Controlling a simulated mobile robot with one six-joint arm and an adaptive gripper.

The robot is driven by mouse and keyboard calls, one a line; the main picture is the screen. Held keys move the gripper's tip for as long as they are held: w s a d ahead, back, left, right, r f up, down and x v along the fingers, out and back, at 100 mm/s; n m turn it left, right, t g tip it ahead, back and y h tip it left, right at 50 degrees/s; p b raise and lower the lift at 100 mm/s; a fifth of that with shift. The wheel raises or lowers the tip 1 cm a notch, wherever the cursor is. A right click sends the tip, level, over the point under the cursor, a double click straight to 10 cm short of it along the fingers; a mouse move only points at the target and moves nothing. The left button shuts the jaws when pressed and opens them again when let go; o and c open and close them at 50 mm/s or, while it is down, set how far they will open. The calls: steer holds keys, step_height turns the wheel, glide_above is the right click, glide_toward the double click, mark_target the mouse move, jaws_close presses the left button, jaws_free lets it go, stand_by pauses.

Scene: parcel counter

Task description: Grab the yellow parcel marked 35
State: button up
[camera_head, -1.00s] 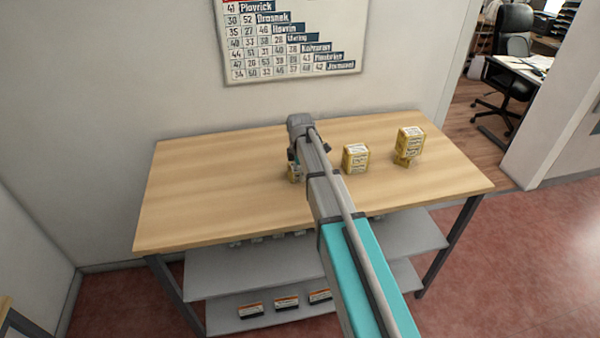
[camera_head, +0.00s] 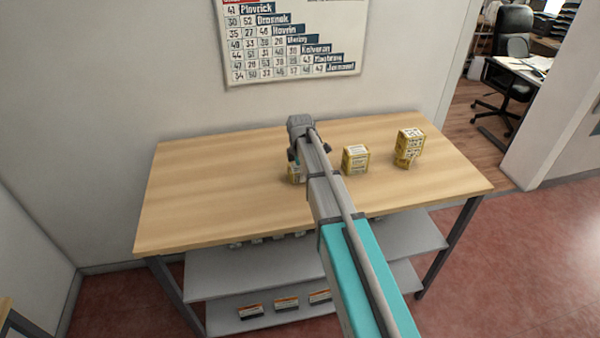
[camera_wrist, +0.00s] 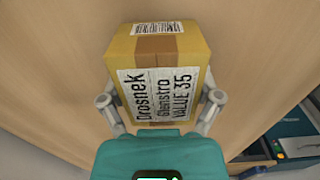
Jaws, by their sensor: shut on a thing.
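A yellow parcel (camera_wrist: 157,75) with brown tape fills the middle of the wrist view. Its label reads "Drosnek", "Glenstro" or similar, and "VALUE 35". My gripper (camera_wrist: 160,108) has a finger on each side of this parcel and is shut on it. In the head view the parcel (camera_head: 294,174) shows only partly at the left of my arm, the rest hidden behind my gripper (camera_head: 294,158). It is at the wooden counter top; I cannot tell whether it touches the surface.
Another yellow parcel (camera_head: 356,160) stands on the counter (camera_head: 210,190) right of my arm. Further right, a yellow parcel (camera_head: 410,140) sits on top of a smaller one. The counter's left half is clear. Grey shelves (camera_head: 235,272) below hold small boxes. A number chart (camera_head: 290,45) hangs behind.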

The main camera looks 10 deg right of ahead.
steer(key=shift+r+p, duration=1.25)
steer(key=shift+r, duration=0.1)
steer(key=s+r+p, duration=1)
steer(key=s, duration=0.4)
